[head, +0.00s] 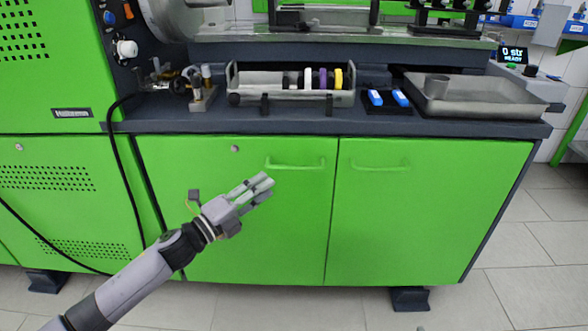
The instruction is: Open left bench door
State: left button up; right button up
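The left bench door (270,240) is a flat green panel under the worktop. It looks closed, flush with the right door beside it. I see nothing held. My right gripper is out of view.
The right bench door (425,220) is also closed, with its own handle (380,164). A green machine cabinet (50,90) with a hanging black cable (118,160) stands at the left. The worktop holds a parts rack (290,98) and a metal tray (480,97). The tiled floor (390,315) in front is clear.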

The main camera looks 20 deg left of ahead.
aim_at(294, 168)
pick_arm(q)
jog(key=shift+b+x, duration=0.35)
jog(key=shift+x, duration=4.95)
jog(key=shift+f, duration=0.1)
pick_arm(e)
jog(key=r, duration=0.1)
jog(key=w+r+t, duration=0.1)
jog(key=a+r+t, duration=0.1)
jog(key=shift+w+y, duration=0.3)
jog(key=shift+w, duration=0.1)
pick_arm(q)
grip_shut()
